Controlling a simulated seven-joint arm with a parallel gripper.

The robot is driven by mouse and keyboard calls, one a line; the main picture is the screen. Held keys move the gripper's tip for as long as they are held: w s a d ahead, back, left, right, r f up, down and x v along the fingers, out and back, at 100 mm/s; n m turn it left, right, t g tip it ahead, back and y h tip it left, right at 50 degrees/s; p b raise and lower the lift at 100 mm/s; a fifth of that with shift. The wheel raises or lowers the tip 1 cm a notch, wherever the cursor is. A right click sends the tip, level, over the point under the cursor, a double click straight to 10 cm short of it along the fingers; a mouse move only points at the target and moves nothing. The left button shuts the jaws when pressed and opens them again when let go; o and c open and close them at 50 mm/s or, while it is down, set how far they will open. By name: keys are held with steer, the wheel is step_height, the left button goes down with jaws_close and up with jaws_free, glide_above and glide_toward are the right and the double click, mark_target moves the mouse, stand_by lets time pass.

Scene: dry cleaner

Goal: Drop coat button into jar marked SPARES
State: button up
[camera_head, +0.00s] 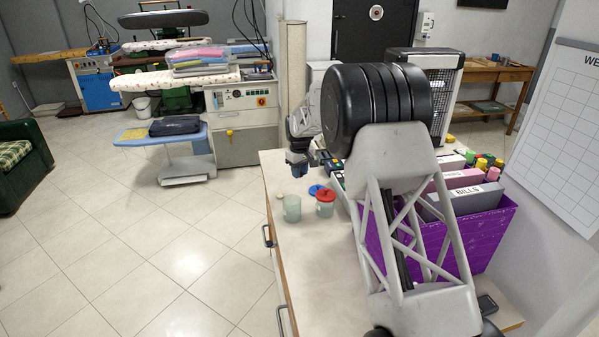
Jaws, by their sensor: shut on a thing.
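My gripper (298,168) points down over the far left part of the counter, beyond the jars. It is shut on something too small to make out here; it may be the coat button. An open greenish jar (292,208) stands near the counter's left edge. To its right is a jar with a red lid (326,196). A blue lid (316,189) shows just behind that one; its jar is mostly hidden. A small pale round thing (280,196) lies behind the open jar; I cannot tell what it is. No SPARES marking is readable on any jar.
The counter (300,255) is bare in front of the jars. My arm crosses its right side and partly hides a purple crate (485,235) with files, one marked BILLS (470,198). Several small items stand behind the jars. Open floor lies left of the counter.

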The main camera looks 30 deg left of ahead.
steer(key=shift+s+d+r, duration=0.25)
steer(key=shift+s+r, duration=0.1)
steer(key=shift+s, duration=0.3)
steer(key=s+d+r, duration=0.4)
steer(key=s+d, duration=0.1)
steer(key=s, duration=0.5)
steer(key=shift+s+d, duration=0.3)
steer(key=shift+d, duration=0.05)
steer(key=shift+f, duration=0.2)
steer(key=shift+f, duration=2.8)
steer(key=o, duration=1)
